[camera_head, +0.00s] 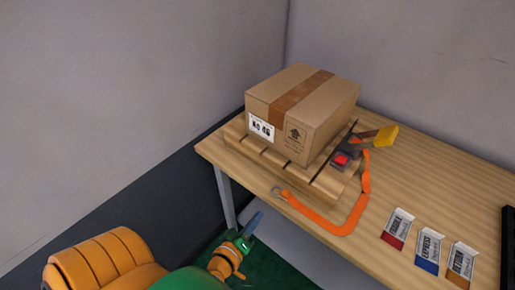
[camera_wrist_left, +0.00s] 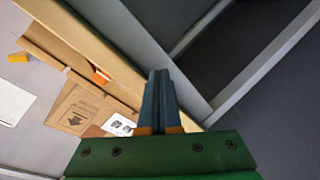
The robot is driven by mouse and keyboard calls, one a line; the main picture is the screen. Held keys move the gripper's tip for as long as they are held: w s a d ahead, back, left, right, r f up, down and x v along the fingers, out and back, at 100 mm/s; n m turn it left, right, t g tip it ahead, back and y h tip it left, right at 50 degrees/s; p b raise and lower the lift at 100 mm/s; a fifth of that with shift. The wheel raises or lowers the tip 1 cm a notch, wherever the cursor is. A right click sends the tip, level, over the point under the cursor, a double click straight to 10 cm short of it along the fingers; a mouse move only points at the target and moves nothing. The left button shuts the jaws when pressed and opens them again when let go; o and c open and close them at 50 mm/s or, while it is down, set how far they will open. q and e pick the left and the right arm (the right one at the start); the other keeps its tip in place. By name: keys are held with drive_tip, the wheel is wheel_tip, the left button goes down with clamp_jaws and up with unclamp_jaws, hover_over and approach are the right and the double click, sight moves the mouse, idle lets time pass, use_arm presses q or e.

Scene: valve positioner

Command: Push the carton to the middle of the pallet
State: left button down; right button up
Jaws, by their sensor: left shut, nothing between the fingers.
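The brown carton (camera_head: 325,129), with a tape strip, a white label and an up arrow, sits on the wooden slatted pallet (camera_head: 263,156) on the table. It stands toward the back of the pallet, leaving a bare strip of slats along the front. My left gripper (camera_head: 256,222) is shut and empty, below and in front of the table's near edge, apart from carton and pallet. In the left wrist view its closed fingers (camera_wrist_left: 159,75) show beside the table edge, with the carton (camera_wrist_left: 72,108) to their left. My right gripper is not in view.
Red (camera_head: 397,227), blue (camera_head: 429,250) and orange (camera_head: 461,263) packets lie farther right on the table (camera_head: 425,185). Grey walls stand behind.

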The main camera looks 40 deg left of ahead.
sight(267, 142)
use_arm(q)
drive_tip(key=a+r+n+t+y+b, duration=0.1)
drive_tip(key=a+r+n+y, duration=0.2)
drive_tip(key=r+n, duration=0.25)
drive_tip(key=a+r+n+t+y+b, duration=0.1)
drive_tip(key=a+r+n+y, duration=0.2)
drive_tip(key=r+n, duration=0.3)
drive_tip(key=shift+m, duration=0.35)
drive_tip(key=x, duration=0.3)
drive_tip(key=r+p+x, duration=0.1)
drive_tip(key=x, duration=0.2)
drive_tip(key=p+x, duration=0.1)
drive_tip(key=x, duration=0.2)
drive_tip(key=shift+w+r, duration=0.3)
drive_tip(key=shift+w, duration=0.15)
drive_tip(key=w, duration=0.1)
drive_tip(key=w+d, duration=0.1)
drive_tip(key=w, duration=0.1)
drive_tip(key=shift+w+d+f, duration=0.1)
drive_tip(key=shift+w, duration=0.1)
drive_tip(key=shift+w+d, duration=0.2)
drive_tip(key=shift+w, duration=0.15)
drive_tip(key=shift+w+d+p, duration=0.15)
drive_tip(key=shift+w+d, duration=0.05)
drive_tip(key=shift+w, duration=0.3)
drive_tip(key=shift+w+d+p, duration=0.15)
drive_tip(key=shift+w+d, duration=0.05)
drive_tip(key=shift+w, duration=0.25)
